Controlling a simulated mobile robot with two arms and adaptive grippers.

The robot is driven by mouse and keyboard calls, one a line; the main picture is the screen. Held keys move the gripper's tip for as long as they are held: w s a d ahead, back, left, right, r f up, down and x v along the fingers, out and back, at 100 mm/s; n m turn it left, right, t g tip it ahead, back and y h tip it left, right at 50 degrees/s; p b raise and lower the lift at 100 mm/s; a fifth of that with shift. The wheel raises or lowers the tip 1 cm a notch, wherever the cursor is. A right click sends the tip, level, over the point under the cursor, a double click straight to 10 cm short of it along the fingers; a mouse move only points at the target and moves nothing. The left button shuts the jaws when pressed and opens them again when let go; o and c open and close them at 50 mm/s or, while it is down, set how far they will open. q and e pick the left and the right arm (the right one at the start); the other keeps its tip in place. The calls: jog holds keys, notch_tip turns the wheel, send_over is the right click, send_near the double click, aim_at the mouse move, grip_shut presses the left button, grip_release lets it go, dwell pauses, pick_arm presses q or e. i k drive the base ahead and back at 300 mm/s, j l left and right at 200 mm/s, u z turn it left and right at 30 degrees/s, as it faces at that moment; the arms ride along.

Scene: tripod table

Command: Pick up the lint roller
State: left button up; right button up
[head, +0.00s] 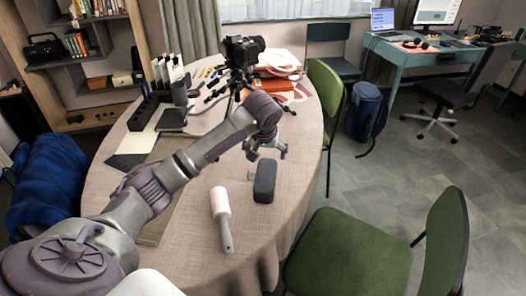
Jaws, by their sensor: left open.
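The lint roller (222,217) lies on the round, cloth-covered table (190,258) near its front edge. Its white roll points away from me and its grey handle points toward the edge. My left gripper (267,153) is open, above the table, beyond and to the right of the lint roller, apart from it. My right gripper is not in view.
A dark grey block-shaped object (265,181) stands just right of the lint roller. A camera on a small tripod (240,62), pens and orange books (277,72) are farther back. Green chairs (347,253) stand at the table's right side.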

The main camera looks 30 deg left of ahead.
aim_at(220, 206)
jog(key=u, duration=1.45)
